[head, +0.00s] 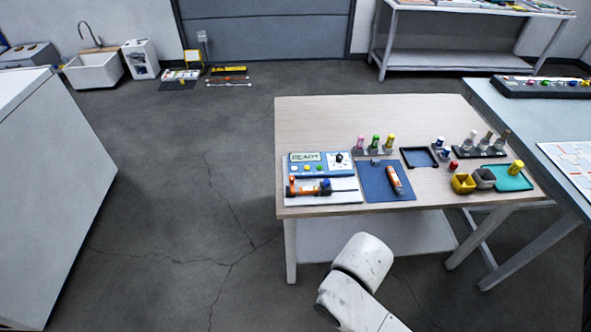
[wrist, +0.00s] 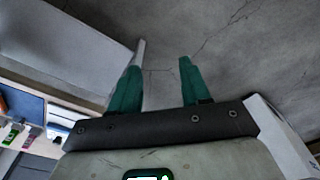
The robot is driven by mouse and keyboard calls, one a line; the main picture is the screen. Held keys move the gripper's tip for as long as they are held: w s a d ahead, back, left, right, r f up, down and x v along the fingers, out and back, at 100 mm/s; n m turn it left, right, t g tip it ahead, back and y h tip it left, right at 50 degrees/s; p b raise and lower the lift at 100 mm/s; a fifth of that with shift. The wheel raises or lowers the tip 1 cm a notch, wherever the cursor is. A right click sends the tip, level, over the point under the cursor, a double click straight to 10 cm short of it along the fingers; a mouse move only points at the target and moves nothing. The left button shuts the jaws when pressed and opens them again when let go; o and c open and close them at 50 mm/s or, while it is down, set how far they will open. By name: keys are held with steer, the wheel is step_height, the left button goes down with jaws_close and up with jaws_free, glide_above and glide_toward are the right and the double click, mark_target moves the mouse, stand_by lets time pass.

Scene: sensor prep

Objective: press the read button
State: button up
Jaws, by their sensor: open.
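A blue and white device with a screen reading READY (head: 305,157) sits at the left of the wooden table. Small coloured buttons (head: 307,168) show below its screen; which one is the read button is too small to tell. An orange and black sensor (head: 308,188) lies across the device's front on a white plate. In the wrist view my gripper (wrist: 160,75) has two green fingers spread apart with nothing between them. It points at the grey floor, away from the device. In the head view only my white arm shows, in front of the table; the gripper is hidden.
A blue mat (head: 376,193) with another orange sensor (head: 395,180) lies right of the device. A blue-topped table (head: 500,115) adjoins on the right. The floor left of the wooden table is clear.

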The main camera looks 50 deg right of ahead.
jaws_close()
stand_by(0.5)
stand_by(1.4)
